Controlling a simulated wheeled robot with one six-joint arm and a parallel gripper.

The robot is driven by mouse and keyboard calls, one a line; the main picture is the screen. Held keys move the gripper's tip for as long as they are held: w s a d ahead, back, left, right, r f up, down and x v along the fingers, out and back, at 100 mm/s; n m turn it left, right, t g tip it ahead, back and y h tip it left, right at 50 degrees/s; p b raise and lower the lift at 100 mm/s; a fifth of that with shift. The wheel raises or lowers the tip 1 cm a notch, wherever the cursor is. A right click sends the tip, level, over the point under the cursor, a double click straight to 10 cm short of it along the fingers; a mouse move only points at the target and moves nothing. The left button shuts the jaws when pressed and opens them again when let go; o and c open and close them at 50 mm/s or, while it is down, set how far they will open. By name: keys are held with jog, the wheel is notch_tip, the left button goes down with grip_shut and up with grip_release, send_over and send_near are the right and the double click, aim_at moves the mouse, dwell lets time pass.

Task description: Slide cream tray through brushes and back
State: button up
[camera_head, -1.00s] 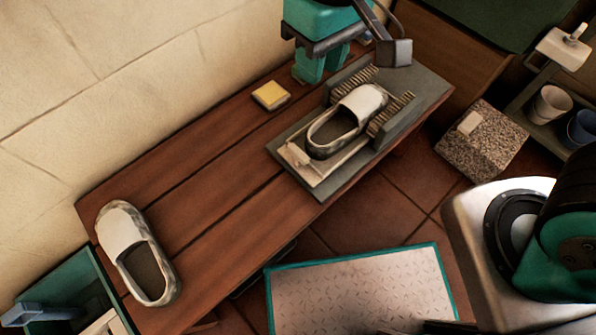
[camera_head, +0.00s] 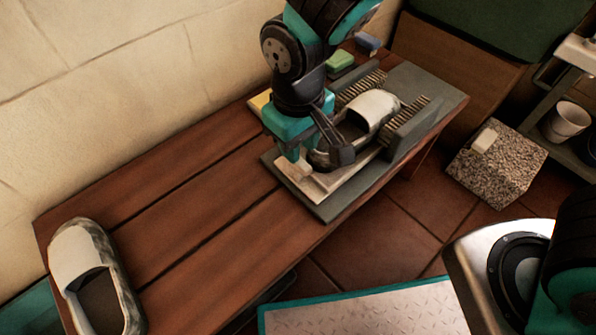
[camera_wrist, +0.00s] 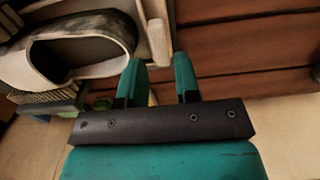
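The cream tray (camera_head: 340,182) lies on a grey board (camera_head: 328,208) on the wooden bench, its far part between two brush rows (camera_head: 362,88) (camera_head: 406,122). A white and grey slip-on shoe (camera_head: 372,107) sits on the tray, its toe between the brushes. My gripper (camera_head: 314,158) points down over the tray's near-left end and hides part of the shoe's heel. In the wrist view my gripper (camera_wrist: 158,82) has its fingers apart. The tray's cream grip bar (camera_wrist: 158,42) lies just beyond the fingertips, in line with the gap. I cannot tell whether they touch.
A second shoe (camera_head: 88,275) lies at the bench's left end. A yellow sponge (camera_head: 260,101), a green block (camera_head: 340,61) and a blue block (camera_head: 367,42) lie along the wall side. A speckled stone block (camera_head: 497,165) stands right of the bench. The bench middle is clear.

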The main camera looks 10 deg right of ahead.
aim_at(299, 166)
notch_tip(299, 166, down, 6)
jog(key=shift+f+b, duration=0.25)
jog(key=shift+b, duration=0.95)
jog(key=shift+c, duration=0.3)
grip_shut()
